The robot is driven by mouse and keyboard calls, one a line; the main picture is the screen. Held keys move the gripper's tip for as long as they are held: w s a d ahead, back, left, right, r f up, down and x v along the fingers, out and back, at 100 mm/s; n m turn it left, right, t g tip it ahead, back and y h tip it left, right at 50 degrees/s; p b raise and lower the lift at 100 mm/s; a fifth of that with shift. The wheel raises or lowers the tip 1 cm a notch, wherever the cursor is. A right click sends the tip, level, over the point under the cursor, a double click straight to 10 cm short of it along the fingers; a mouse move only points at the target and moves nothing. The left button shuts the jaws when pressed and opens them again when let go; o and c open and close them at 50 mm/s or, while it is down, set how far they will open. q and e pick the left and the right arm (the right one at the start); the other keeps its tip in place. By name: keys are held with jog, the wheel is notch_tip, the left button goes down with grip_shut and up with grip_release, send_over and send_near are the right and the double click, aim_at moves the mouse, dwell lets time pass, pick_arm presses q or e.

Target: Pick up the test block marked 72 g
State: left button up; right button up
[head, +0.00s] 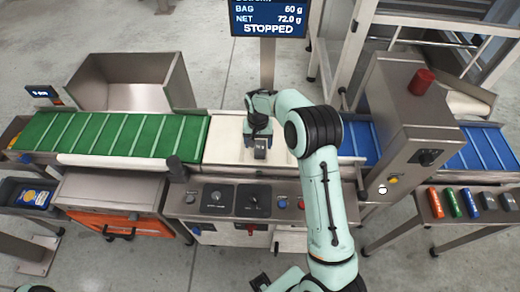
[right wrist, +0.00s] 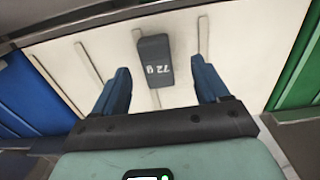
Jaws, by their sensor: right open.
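The test block (right wrist: 153,52) is a small dark grey block. White lettering, "72 g", reads on its face in the right wrist view. It lies on the pale weigh belt (head: 222,146), and in the head view the block (head: 260,153) shows just below the jaws. My right gripper (right wrist: 160,68) is open and empty, pointing down over the belt. In the right wrist view its two blue fingers stand one on each side of the block, with a clear gap to both. I cannot tell the remaining height. My left gripper is not clearly in view.
A green belt (head: 95,134) lies left, a blue belt (head: 486,148) right beyond a metal housing (head: 405,108). A display (head: 268,18) reads NET 72.0 g, STOPPED. A side table at right holds red (head: 435,202), green and blue cylinders and dark blocks (head: 487,201). A control panel (head: 240,200) fronts the weigher.

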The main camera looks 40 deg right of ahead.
aim_at(260, 150)
jog(key=shift+s+d+f, duration=0.1)
jog(key=shift+d+f, duration=0.05)
jog(key=shift+f, duration=0.95)
jog(key=shift+s+d+f, duration=0.1)
jog(key=shift+d+f, duration=0.05)
jog(key=shift+f, duration=0.95)
